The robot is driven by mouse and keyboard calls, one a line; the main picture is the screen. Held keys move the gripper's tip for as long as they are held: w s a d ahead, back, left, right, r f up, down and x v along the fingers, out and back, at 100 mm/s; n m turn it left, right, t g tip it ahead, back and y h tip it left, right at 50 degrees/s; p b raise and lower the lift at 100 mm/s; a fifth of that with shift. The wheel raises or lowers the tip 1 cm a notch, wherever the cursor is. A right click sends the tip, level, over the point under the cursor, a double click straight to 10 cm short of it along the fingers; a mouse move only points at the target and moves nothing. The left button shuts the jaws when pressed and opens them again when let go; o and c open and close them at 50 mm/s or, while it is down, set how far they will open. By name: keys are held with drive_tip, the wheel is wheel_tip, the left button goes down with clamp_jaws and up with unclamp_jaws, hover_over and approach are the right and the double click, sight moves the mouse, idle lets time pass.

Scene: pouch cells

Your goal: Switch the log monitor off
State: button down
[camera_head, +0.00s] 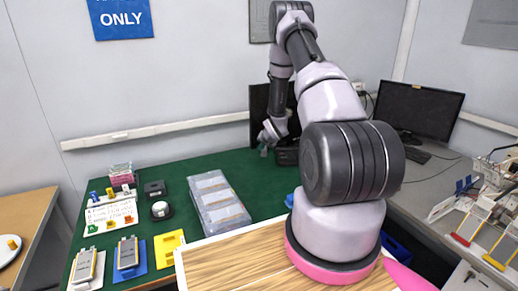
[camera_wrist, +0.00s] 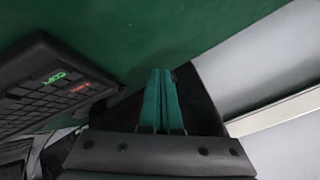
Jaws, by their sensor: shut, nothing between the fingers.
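A dark monitor (camera_head: 260,118) stands at the back of the green table, partly hidden behind my arm; its screen looks black. A second dark monitor (camera_head: 418,110) stands on the grey desk at the right. I cannot tell from any label which is the log monitor. My gripper (camera_head: 265,152) is low over the back of the green table, in front of the first monitor. In the wrist view its teal fingers (camera_wrist: 161,98) are together and empty. A black keyed device (camera_wrist: 48,84) with small green and red lit marks lies to the left of the fingers, apart from them.
The green table (camera_head: 165,178) holds clear trays (camera_head: 218,204), a round black-and-white item (camera_head: 161,210), a white board with coloured clips (camera_head: 110,214) and cell holders at the front left. A keyboard (camera_head: 415,155) lies on the right desk. The table's middle back is clear.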

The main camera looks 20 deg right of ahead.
drive_tip(key=shift+s, duration=0.75)
drive_tip(key=shift+s+d, duration=0.1)
drive_tip(key=shift+s, duration=2.4)
drive_tip(key=shift+r, duration=0.1)
